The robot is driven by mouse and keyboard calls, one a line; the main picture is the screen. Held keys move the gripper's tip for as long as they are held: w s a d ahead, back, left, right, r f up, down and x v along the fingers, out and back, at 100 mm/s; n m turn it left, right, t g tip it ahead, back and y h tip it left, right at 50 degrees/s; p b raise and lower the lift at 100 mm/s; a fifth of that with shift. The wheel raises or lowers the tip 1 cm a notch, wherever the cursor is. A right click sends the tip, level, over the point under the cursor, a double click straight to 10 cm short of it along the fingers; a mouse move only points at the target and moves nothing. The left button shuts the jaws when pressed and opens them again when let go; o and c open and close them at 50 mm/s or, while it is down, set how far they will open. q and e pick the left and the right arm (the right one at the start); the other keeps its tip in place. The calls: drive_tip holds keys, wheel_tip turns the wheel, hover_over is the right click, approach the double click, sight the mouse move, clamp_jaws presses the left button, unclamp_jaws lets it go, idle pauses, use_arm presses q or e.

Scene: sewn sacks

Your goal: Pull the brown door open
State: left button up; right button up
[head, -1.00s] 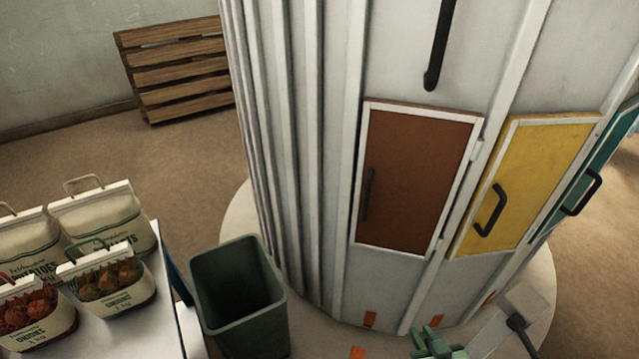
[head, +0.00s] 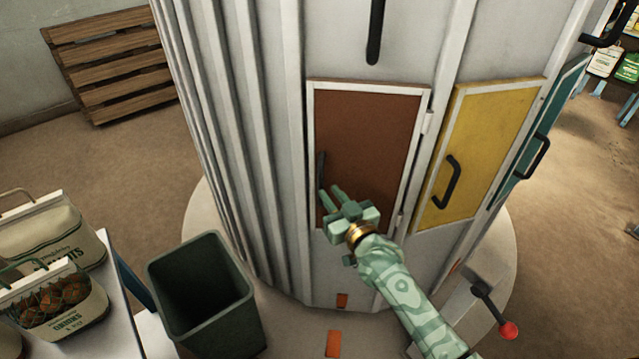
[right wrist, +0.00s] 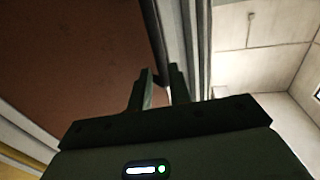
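The brown door (head: 368,140) is a white-framed panel low on the pale round cabinet, and it looks closed. Its dark upright handle (head: 321,170) is near the left edge. My right gripper (head: 329,190) is in front of the door's lower left, fingertips at the handle's lower end. In the right wrist view the brown door (right wrist: 70,55) fills the upper left. There the handle (right wrist: 155,45) runs down towards the gap between the spread fingers of my right gripper (right wrist: 160,75). Whether they touch it is unclear. My left gripper is out of view.
A yellow door (head: 475,150) and a teal door (head: 540,135) are to the right. A lever with a red knob (head: 508,331) is at lower right. A dark green bin (head: 205,290) stands at lower left, beside a table (head: 125,320) with sacks.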

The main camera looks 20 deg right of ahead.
sight(322, 183)
drive_tip(key=w, duration=0.3)
drive_tip(key=w+b, duration=0.1)
drive_tip(key=shift+w+a+f, duration=0.1)
drive_tip(key=shift+w+a, duration=0.45)
drive_tip(key=shift+w, duration=0.4)
clamp_jaws()
